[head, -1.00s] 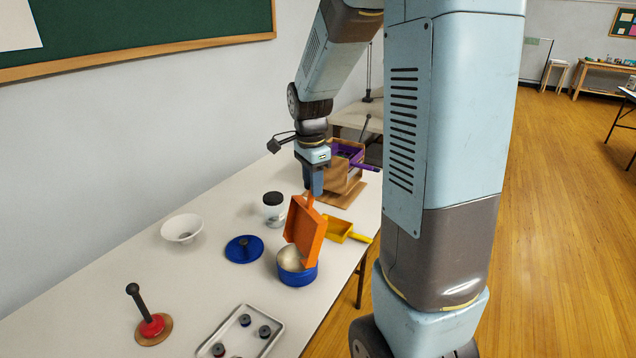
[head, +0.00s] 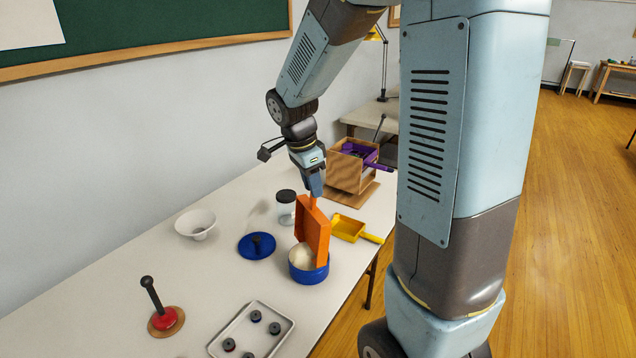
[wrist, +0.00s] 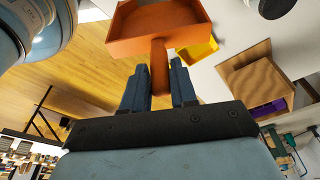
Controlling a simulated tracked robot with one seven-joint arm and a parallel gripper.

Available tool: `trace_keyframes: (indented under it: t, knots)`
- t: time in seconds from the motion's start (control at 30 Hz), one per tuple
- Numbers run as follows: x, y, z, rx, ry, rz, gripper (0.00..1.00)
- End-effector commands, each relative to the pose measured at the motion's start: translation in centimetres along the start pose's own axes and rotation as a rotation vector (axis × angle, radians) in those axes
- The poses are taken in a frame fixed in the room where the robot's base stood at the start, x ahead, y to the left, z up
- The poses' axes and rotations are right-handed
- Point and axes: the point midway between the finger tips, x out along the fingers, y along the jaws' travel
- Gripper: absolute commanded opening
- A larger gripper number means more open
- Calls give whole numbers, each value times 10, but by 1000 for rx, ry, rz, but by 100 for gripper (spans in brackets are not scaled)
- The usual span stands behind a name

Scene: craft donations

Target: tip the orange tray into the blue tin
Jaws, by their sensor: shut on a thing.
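The orange tray (head: 314,234) is tipped steeply, its lower edge at the mouth of the blue tin (head: 310,273). The tin stands open on the white table, and pale contents or a pale inside show in it. My gripper (head: 314,193) is above the tray, shut on the tray's handle. In the wrist view my gripper (wrist: 160,85) has its fingers on both sides of the handle, and the orange tray (wrist: 158,30) extends beyond them. I cannot see whether anything is left in the tray.
A blue lid (head: 257,246) lies left of the tin. A black-topped jar (head: 286,208) stands behind it. A yellow tray (head: 348,228) lies right. A white bowl (head: 196,224), a red stamp (head: 164,319) and a metal tray (head: 270,312) are nearby. A wooden box (head: 347,172) holds a purple tray (head: 362,152).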

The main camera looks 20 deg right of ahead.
Motion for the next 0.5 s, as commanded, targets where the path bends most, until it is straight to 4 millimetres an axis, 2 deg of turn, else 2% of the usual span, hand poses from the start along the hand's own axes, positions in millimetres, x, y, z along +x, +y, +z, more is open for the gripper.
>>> trace_keyframes:
  t: [0.5]
  knots:
    - [-5, 0, 21, -2, 93, -2, 0]
